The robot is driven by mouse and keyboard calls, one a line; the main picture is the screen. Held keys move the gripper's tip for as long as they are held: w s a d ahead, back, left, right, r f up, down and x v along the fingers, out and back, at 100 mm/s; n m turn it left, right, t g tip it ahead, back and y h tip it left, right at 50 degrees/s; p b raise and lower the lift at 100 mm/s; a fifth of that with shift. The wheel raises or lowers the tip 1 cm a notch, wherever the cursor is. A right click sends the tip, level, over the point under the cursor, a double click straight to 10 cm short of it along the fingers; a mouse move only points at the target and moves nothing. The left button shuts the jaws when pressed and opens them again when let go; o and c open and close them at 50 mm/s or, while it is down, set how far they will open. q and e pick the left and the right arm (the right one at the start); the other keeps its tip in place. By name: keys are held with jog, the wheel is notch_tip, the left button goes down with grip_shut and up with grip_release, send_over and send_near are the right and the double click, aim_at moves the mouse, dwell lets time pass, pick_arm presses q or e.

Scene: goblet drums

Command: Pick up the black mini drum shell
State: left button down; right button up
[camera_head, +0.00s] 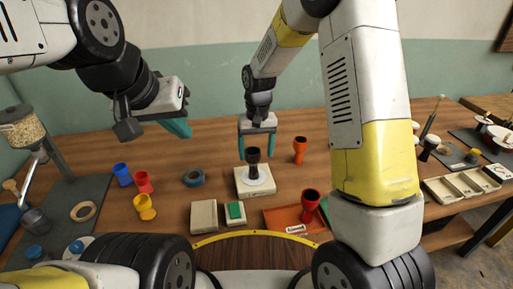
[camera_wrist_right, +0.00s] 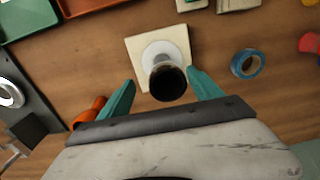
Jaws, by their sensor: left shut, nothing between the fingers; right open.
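The black mini drum shell (camera_head: 253,162) stands upright on a white disc on a pale square block (camera_head: 246,188) near the table's middle. In the right wrist view the black shell (camera_wrist_right: 168,82) is seen from above, its dark opening toward the camera. My right gripper (camera_head: 257,156) is open and points down, with its teal fingers on either side of the shell. My left gripper (camera_head: 182,128) is shut and empty, raised over the table's left part.
An orange goblet (camera_head: 299,150) stands close right of the right gripper. A red goblet (camera_head: 309,200) is on the orange tray (camera_head: 285,222). Blue (camera_head: 122,174), red (camera_head: 143,181) and yellow (camera_head: 145,206) goblets stand left. A blue tape roll (camera_head: 193,177) lies left of the block.

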aim_at(254, 162)
jog(key=f, duration=0.5)
jog(key=shift+w+a+f, duration=0.2)
jog(key=shift+a, duration=0.15)
jog(key=shift+c, duration=0.2)
jog(key=c, duration=1.6)
jog(key=shift+o, duration=0.2)
jog(key=shift+r, duration=0.1)
